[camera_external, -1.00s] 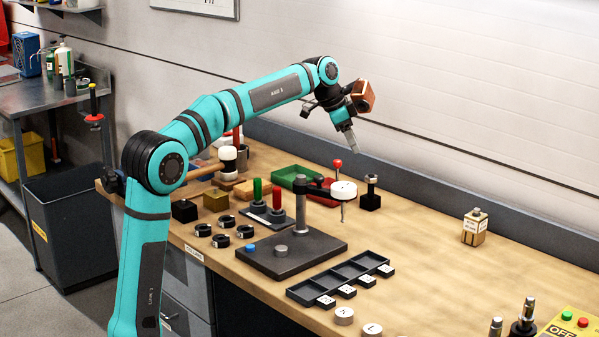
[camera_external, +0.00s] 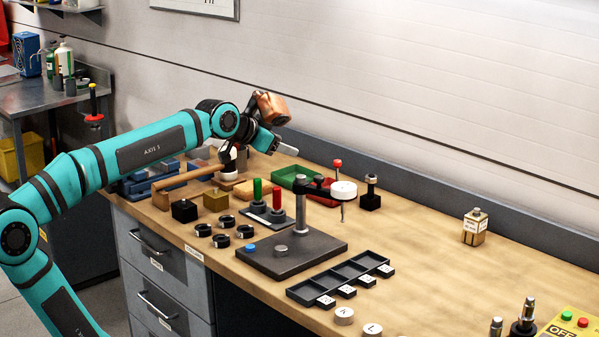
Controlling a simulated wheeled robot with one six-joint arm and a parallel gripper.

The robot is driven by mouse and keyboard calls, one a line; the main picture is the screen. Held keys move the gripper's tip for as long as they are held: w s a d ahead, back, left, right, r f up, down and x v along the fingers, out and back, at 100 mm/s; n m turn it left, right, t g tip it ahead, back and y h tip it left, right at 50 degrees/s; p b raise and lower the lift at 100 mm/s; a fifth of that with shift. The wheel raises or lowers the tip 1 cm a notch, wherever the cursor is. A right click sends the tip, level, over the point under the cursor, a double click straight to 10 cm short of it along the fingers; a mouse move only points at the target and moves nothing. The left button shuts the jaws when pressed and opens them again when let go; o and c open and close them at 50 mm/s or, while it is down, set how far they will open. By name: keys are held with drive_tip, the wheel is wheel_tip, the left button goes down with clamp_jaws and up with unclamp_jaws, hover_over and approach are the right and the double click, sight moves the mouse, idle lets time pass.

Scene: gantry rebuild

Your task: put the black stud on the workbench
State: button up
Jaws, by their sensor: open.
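My gripper (camera_external: 287,150) is at the far left part of the workbench (camera_external: 430,265), tilted to the right, with its fingers above the bench and nothing seen between them. No thing is plainly marked as the black stud. A black block with a silver bolt-like top (camera_external: 370,193) stands upright on the bench, right of the red tray. A small black block (camera_external: 184,211) stands at the left front. A dark post (camera_external: 524,320) stands at the lower right edge. My wrist hides part of the things around the white-based holder (camera_external: 228,176).
A press-like fixture (camera_external: 292,255) stands mid-bench, with a black compartment tray (camera_external: 340,278) in front. Red and green posts (camera_external: 267,208), black rings (camera_external: 221,240) and a green tray (camera_external: 293,176) lie nearby. A brass block (camera_external: 475,228) stands right; bench around it is clear.

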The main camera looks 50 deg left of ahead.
drive_tip(key=s+f+n+t, duration=0.1)
drive_tip(key=s+f+t, duration=0.1)
drive_tip(key=s, duration=0.7)
drive_tip(key=s+d+f+n+t, duration=0.1)
drive_tip(key=s+f+t, duration=0.2)
drive_tip(key=s, duration=0.6)
drive_tip(key=shift+f+n, duration=0.25)
drive_tip(key=shift+n, duration=0.05)
